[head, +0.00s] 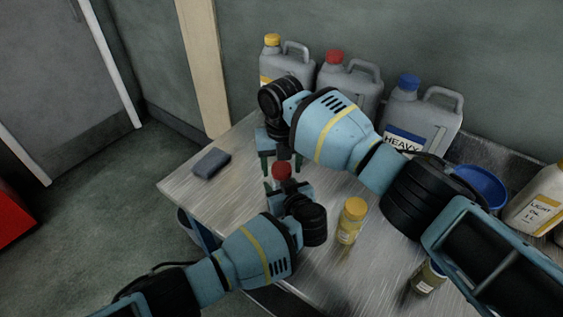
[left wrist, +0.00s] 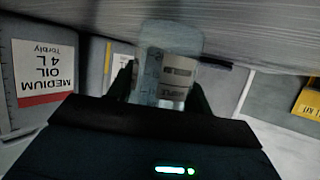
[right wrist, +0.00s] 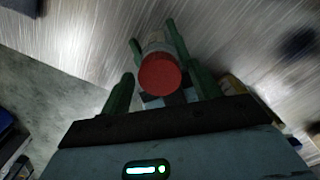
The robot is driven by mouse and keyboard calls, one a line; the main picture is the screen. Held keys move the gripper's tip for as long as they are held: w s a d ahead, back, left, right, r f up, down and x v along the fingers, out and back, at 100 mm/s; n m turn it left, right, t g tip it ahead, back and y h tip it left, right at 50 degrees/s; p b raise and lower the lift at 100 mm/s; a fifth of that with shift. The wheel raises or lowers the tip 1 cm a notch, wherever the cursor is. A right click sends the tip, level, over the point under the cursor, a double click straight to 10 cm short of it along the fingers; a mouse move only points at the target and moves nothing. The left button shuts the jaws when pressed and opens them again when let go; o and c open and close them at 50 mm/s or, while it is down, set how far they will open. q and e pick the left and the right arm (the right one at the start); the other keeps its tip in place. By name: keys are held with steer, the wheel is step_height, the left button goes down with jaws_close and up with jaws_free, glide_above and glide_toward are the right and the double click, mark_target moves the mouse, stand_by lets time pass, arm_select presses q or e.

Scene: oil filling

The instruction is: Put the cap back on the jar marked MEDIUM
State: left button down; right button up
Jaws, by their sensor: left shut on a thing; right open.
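A small clear jar (left wrist: 165,75) with a white label is held between the fingers of my left gripper (left wrist: 162,88), near the table's left part. The label's words are too blurred to read fully. A red cap (head: 282,171) sits at the jar's top; in the right wrist view the cap (right wrist: 159,72) covers the jar's mouth. I cannot tell how firmly it is seated. My right gripper (right wrist: 163,85) is open above, its fingers on either side of the cap with gaps. In the head view the two grippers hide most of the jar.
Jugs with yellow (head: 271,40), red (head: 334,56) and blue (head: 408,82) caps stand along the wall. A yellow-capped jar (head: 351,220) and another jar (head: 428,276) stand at the front. A grey block (head: 211,163) lies left; a blue bowl (head: 482,187) is right.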

steer(key=c, duration=1)
steer(key=shift+m, duration=1.7)
steer(key=o, duration=1.1)
steer(key=shift+c, duration=0.2)
steer(key=shift+r, duration=0.15)
steer(key=shift+r, duration=2.15)
steer(key=shift+c, duration=0.3)
